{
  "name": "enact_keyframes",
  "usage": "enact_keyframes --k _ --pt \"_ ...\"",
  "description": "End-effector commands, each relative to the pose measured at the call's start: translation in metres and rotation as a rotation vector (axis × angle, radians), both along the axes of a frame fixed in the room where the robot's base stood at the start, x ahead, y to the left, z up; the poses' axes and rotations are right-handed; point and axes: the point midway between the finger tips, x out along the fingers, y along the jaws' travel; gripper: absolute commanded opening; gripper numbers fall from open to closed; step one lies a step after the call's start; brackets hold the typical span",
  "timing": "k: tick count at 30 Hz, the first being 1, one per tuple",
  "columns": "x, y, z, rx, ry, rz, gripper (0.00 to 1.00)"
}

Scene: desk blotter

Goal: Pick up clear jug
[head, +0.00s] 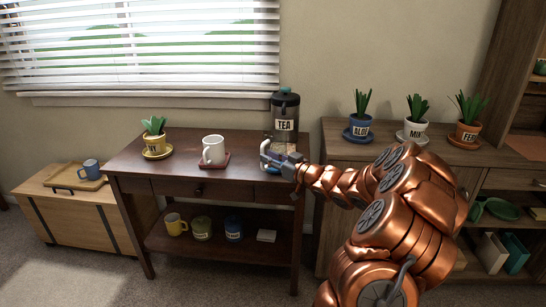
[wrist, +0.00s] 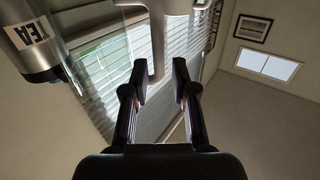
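A dark-lidded canister with a TEA label (head: 285,112) stands at the back right of the dark side table. It also shows at the upper left of the wrist view (wrist: 34,42). A pale, clear-looking jug (head: 264,149) shows only in part beside my gripper (head: 271,160), in front of the canister. In the wrist view the jug's pale handle (wrist: 157,42) reaches down between the fingers of my gripper (wrist: 161,75). The fingers are apart, with a gap at the handle's right. Most of the jug's body is hidden or out of frame.
A cabinet (head: 345,150) with several potted plants is at right. A lower shelf (head: 200,246) holds cups.

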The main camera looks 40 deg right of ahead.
Motion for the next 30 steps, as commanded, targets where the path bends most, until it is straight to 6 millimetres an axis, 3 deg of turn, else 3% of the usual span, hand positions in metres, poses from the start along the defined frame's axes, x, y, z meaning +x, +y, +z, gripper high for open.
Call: enact_keyframes --k 10,22,30 --pt "0.032 0.006 -0.001 -0.002 0.000 0.002 0.27" --pt "0.038 0.007 0.000 -0.002 0.001 0.000 0.27" --pt "0.038 0.007 0.000 -0.002 0.001 0.000 0.00"
